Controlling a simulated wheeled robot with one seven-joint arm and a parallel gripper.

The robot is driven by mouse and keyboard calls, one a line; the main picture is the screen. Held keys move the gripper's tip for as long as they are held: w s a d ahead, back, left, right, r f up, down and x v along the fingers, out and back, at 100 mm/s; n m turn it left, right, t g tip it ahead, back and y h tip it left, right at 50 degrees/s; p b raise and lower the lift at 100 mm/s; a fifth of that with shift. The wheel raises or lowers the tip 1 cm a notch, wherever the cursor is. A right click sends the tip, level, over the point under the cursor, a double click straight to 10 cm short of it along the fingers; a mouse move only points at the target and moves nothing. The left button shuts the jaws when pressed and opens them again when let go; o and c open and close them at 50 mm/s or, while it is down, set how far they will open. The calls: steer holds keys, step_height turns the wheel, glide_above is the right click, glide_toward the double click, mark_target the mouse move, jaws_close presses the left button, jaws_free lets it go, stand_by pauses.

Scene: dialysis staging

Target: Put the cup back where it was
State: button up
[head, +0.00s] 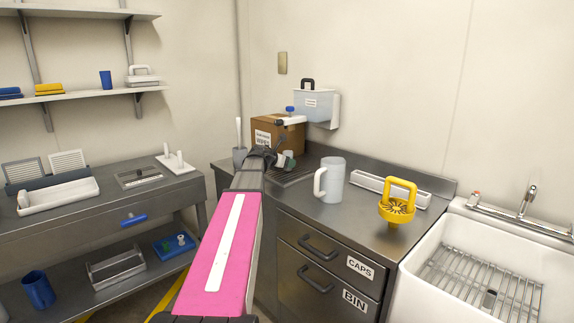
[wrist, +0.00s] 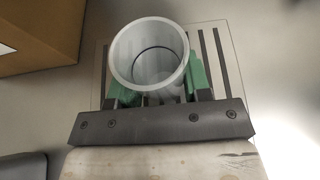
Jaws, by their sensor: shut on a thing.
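A pale grey, see-through cup (wrist: 150,88) is upright between the green pads of my gripper (wrist: 156,82) in the wrist view. Its open mouth faces the camera and it looks empty. My gripper is shut on it. In the head view the cup (head: 288,154) shows only as a small pale shape at my gripper (head: 284,161), over the back left of the steel counter. A slotted drain plate (wrist: 222,58) lies beneath the cup in the wrist view. I cannot tell whether the cup's base touches it.
A cardboard box (head: 291,135) stands close behind; it also shows in the wrist view (wrist: 40,30). A grey holder with a white handle (head: 239,156) is to the left. A white jug (head: 331,180), yellow-handled tool (head: 397,205) and sink (head: 470,262) are to the right.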

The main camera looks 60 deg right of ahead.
steer(key=shift+f, duration=0.4)
steer(key=o, duration=0.9)
steer(key=shift+a, duration=0.1)
steer(key=shift+o, duration=0.2)
steer(key=shift+a+r, duration=0.1)
steer(key=shift+r, duration=0.1)
steer(key=v, duration=1.1)
steer(key=shift+a, duration=0.4)
steer(key=shift+r, duration=0.1)
